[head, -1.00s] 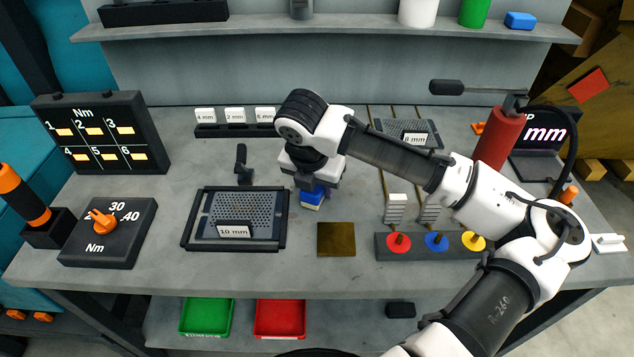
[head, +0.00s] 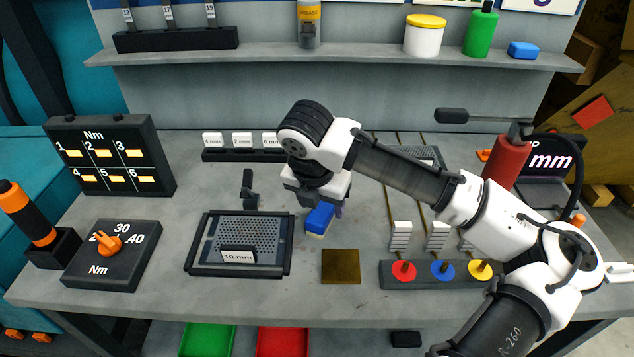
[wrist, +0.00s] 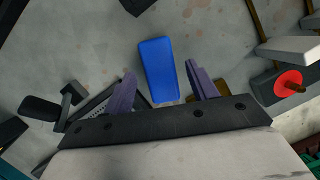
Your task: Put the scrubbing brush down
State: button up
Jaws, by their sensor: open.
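The scrubbing brush (head: 320,218), blue on top with a pale underside, is on the grey bench between the framed perforated plate and the brown square plate. My gripper (head: 322,202) is just above it, pointing down and open. In the wrist view the brush's blue top (wrist: 158,70) shows between and beyond the two purple fingers of my gripper (wrist: 160,78), with a gap on each side. The fingers do not grip it.
The framed plate marked 10 mm (head: 238,270) lies left of the brush, with a small dark upright piece (head: 249,190) behind it. The brown plate (head: 341,267) lies in front. A holder with red, blue and yellow discs (head: 432,283) stands to the right.

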aim_at(315, 219)
jog(key=b+v, duration=0.1)
jog(key=v, duration=0.8)
jog(key=shift+r, duration=0.3)
jog(key=shift+a, duration=0.1)
